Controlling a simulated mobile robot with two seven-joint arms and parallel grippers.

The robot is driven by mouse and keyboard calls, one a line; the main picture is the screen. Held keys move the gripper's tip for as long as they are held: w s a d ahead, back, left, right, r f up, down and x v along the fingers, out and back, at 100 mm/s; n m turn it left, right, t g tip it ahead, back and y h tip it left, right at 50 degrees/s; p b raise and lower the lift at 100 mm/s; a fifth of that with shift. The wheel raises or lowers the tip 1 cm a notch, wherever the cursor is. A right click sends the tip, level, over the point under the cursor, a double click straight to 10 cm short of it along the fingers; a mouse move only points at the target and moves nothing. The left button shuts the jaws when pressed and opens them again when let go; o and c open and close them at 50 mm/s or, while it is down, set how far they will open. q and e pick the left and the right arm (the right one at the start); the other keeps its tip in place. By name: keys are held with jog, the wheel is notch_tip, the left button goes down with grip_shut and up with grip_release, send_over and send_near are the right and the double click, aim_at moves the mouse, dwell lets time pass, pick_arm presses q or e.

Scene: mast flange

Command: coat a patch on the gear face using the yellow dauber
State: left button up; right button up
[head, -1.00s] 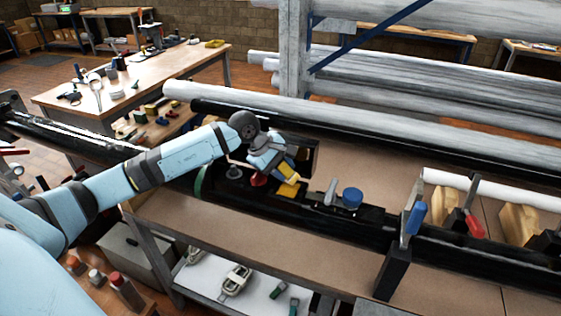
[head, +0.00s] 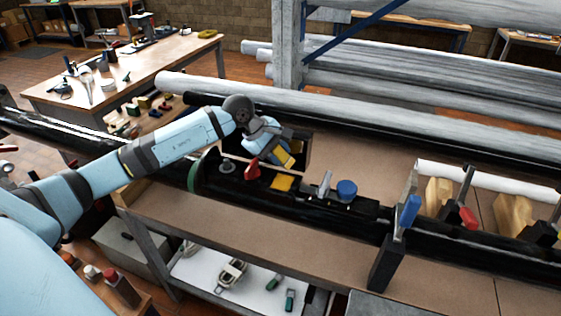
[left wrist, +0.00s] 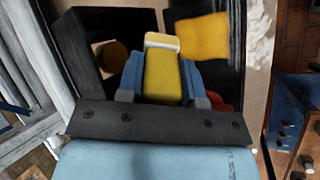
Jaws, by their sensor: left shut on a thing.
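My left gripper (head: 272,148) is shut on the yellow dauber (head: 285,159), above the black mast. In the left wrist view the dauber (left wrist: 162,76) lies between the blue fingers and points away from the camera, with a pale far end. A flat yellow square (head: 282,183) lies on the black fittings just below the gripper. It also shows in the left wrist view (left wrist: 204,37), to the right of the dauber and apart from it in the picture. I cannot make out a gear face for certain. My right gripper is not in view.
A black open box (head: 300,145) stands behind the gripper; the left wrist view shows a dull yellow-brown disc (left wrist: 112,57) there. A red part (head: 252,169), a grey upright piece (head: 325,182) and a blue knob (head: 346,189) are close by. The brown bench top (head: 290,225) in front is clear.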

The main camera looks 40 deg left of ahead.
aim_at(277, 145)
pick_arm(q)
jog(key=r, duration=0.3)
jog(key=shift+s+d+p, duration=0.15)
jog(key=shift+s+p, duration=0.15)
jog(key=shift+s, duration=0.05)
notch_tip(277, 145, up, 2)
jog(key=shift+w+r, duration=0.1)
jog(key=shift+w, duration=0.05)
jog(key=shift+r+p, duration=0.4)
jog(key=shift+r, duration=0.2)
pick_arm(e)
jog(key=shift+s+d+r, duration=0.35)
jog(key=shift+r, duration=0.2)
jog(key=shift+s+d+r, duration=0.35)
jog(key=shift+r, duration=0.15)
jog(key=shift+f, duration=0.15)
